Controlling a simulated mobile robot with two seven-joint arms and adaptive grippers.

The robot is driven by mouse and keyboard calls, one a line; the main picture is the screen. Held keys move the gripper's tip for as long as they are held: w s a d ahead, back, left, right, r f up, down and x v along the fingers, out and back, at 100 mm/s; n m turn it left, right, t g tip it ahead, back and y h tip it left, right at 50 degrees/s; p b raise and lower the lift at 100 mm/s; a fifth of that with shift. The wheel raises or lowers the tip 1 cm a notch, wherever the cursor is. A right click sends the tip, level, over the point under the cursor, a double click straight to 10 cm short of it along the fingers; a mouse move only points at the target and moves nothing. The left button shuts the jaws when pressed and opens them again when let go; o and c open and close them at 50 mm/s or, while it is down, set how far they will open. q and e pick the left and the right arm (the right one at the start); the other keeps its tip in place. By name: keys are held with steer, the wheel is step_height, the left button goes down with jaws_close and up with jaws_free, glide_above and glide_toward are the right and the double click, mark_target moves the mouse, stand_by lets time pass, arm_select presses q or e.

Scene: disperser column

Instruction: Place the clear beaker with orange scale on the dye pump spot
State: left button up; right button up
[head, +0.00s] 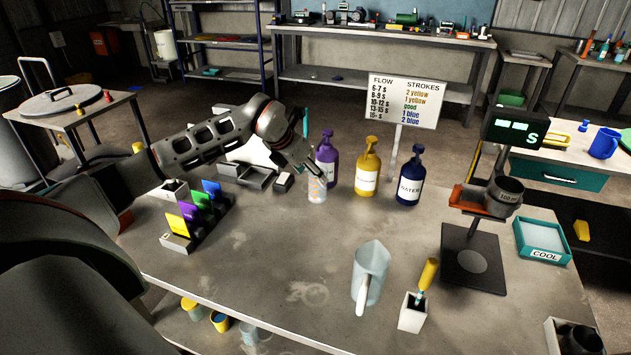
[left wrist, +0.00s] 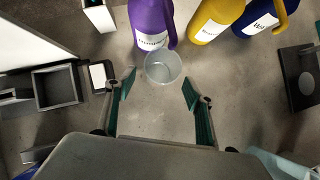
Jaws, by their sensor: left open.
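The clear beaker with orange scale (head: 317,189) stands upright on the table, in front of the purple pump bottle (head: 327,160). In the left wrist view the beaker (left wrist: 163,68) shows from above, just ahead of and between the fingertips. My left gripper (head: 311,174) is open and reaches down at the beaker from the left; its fingers (left wrist: 160,84) are spread and do not appear to touch it. A yellow bottle (head: 368,168) and a blue water bottle (head: 409,177) stand to the right. I cannot make out a marked dye pump spot. My right gripper is not in view.
A signboard (head: 403,103) stands behind the bottles. A clear jug (head: 370,275), a white holder with a yellow-handled tool (head: 413,312), a stand with a cup (head: 473,262) and a COOL tray (head: 542,240) are to the right. Coloured cards (head: 187,211) sit left.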

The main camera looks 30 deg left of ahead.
arm_select(q)
steer(key=v, duration=0.6)
stand_by(0.5)
